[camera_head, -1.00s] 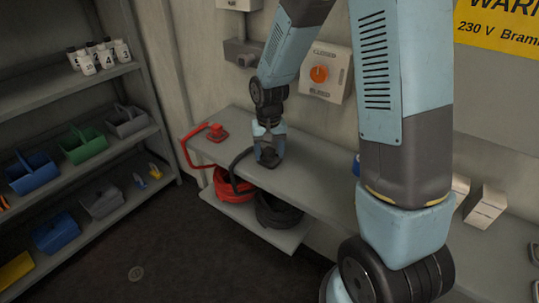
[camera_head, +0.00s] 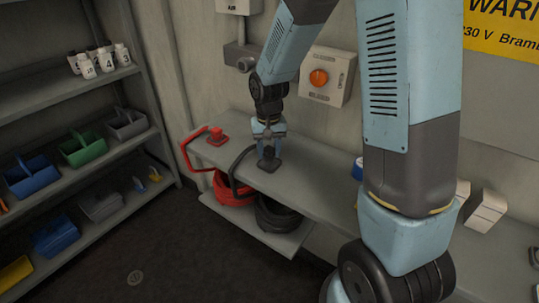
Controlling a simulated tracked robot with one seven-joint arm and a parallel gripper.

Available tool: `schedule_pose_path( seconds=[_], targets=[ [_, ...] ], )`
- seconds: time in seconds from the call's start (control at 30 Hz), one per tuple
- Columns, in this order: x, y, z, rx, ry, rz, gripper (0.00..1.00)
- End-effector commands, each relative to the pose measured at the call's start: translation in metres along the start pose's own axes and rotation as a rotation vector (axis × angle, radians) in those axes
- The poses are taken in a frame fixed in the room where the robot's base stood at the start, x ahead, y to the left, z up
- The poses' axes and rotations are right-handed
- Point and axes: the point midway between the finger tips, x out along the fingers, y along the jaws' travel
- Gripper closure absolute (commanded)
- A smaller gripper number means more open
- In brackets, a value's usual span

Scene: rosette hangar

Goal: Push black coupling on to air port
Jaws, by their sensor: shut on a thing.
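The black coupling (camera_head: 268,149) is upright at the back of the grey bench, above a dark square base (camera_head: 268,165). My gripper (camera_head: 268,137) points down from above and is shut on its upper part. The fingers hide some of the coupling, and I cannot tell whether it touches the base. A black hose (camera_head: 238,167) loops from it to the left and over the bench's front edge. A grey box marked AIR (camera_head: 238,5) is at the top edge, with a grey fitting (camera_head: 242,54) below it. The fitting's round end looks like the air port (camera_head: 246,64).
A red coupling (camera_head: 216,136) with a red hose stands at left on the bench (camera_head: 330,172). Coiled hoses (camera_head: 277,216) lie on the lower shelf. An orange knob (camera_head: 318,77) is on the wall. Shelving (camera_head: 75,150) stands left. My arm hides the right middle.

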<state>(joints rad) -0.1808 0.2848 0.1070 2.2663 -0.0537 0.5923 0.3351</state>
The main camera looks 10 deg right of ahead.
Motion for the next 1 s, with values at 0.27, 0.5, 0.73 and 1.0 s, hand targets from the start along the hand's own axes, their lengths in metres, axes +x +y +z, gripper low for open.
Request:
schedule_pose_path(
  seconds=[0.27, 0.5, 0.73, 1.0],
  targets=[
    [-0.045, 0.001, 0.028, -0.001, 0.004, 0.000, 0.84],
    [-0.077, 0.002, 0.065, -0.001, 0.003, 0.000, 0.84],
    [-0.094, 0.003, 0.104, -0.001, 0.003, 0.000, 0.84],
    [-0.106, 0.004, 0.132, 0.000, 0.001, 0.000, 0.84]
  ],
)
